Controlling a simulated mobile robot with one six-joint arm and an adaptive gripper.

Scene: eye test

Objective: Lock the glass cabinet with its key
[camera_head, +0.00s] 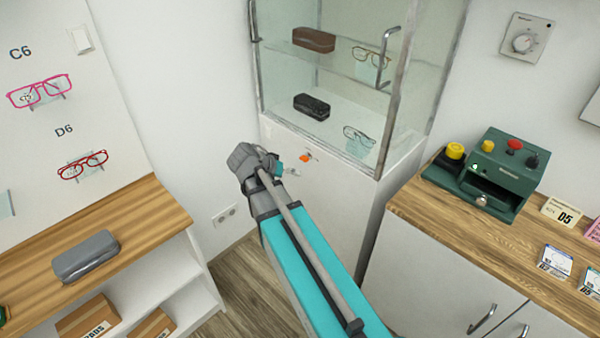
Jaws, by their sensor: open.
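The glass cabinet (345,158) stands in the middle back on a white base, with metal-edged glass and handles at its left and right edges. I cannot tell whether its glass front is fully closed. A small orange piece (306,157), perhaps the key's head, shows on the white front just below the glass. It is too small to tell whether it sits in a lock. My gripper (287,170) is open in front of the white base, just below and left of the orange piece, and looks apart from it. My arm hides part of the base.
A wooden counter (420,208) at right bears a green device (497,170) and cards. A wooden shelf top (150,205) at left bears a grey glasses case (86,256). Glasses hang on the left wall. Some bare floor (245,280) shows between shelf and arm.

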